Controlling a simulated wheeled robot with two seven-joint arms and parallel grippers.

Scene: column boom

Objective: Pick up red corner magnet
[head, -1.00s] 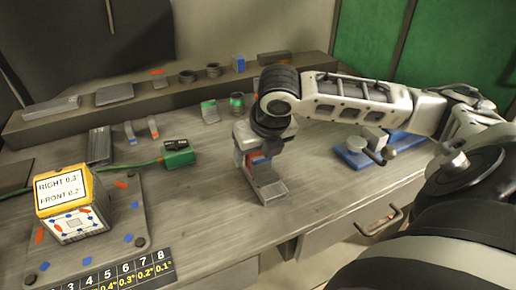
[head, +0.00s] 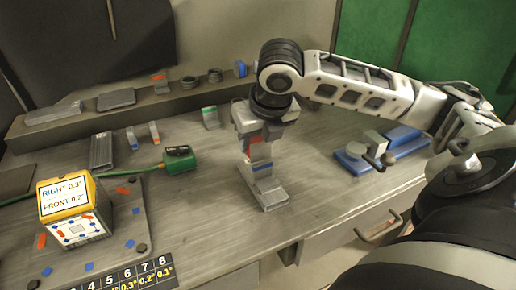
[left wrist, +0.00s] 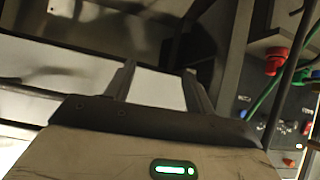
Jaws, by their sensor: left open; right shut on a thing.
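My right gripper (head: 256,146) is over the workbench in the head view, shut on a small piece with a red band (head: 257,153), which I take to be the red corner magnet. The fingers and wrist hide much of it. Right below it stands a grey angle piece with a blue band (head: 262,169), its foot on the bench. Whether the red piece touches it is hard to tell. My left gripper (left wrist: 158,68) is open and empty in the left wrist view; the head view does not show it.
A yellow-topped box (head: 72,212) with a tilt readout sits on a plate of red and blue marks at left. A green cabled box (head: 178,160) lies behind. Other angle pieces (head: 210,117) stand near the back shelf. A blue fixture (head: 400,140) is at right.

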